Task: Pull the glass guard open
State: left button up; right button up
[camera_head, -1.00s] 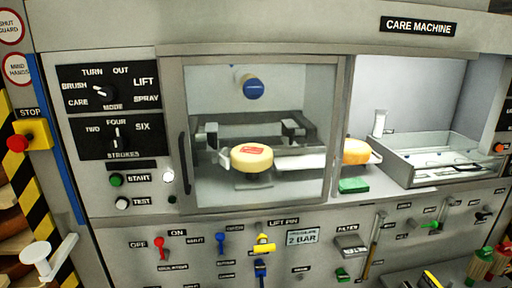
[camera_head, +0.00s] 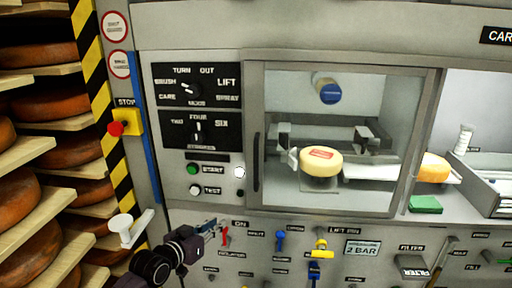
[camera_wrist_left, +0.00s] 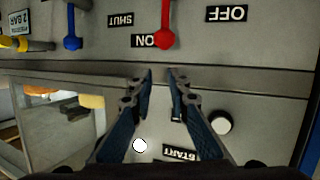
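The glass guard (camera_head: 400,103) is a framed clear pane across the bay left of the open bay, with a dark vertical handle (camera_head: 256,162) on its left side. A pale yellow cheese wheel (camera_head: 321,161) with a red label shows behind the glass. My left gripper (camera_head: 212,228) is low, left of and below the handle, near the red lever, and touches no part of the guard. In the left wrist view, which is upside down, its two fingers (camera_wrist_left: 161,74) are apart with nothing between them. The guard's edge (camera_wrist_left: 60,78) is at the left there. My right gripper is in neither view.
A red lever (camera_head: 225,237), a blue lever (camera_head: 280,240) and a yellow lever (camera_head: 321,248) stick out below the guard. The START button (camera_head: 193,169) and STOP button (camera_head: 116,129) are left of it. A cheese shelf (camera_head: 30,150) stands at far left.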

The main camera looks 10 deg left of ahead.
pick_arm(q)
jog(key=s+d+r+m+h, duration=0.1)
jog(key=d+r+h, duration=0.15)
jog(key=r, duration=0.55)
jog(key=s+d+r+m+t+h+p, duration=0.1)
jog(key=s+d+r+m, duration=0.15)
jog(key=r, duration=0.65)
jog(key=s+d+r+h, duration=0.1)
jog(key=d+r+h, duration=0.15)
jog(key=r, duration=0.55)
jog(key=p+x, duration=0.2)
jog(key=x, duration=0.6)
jog(key=shift+w+d+f+y, duration=0.15)
jog(key=shift+y, duration=0.25)
grip_shut()
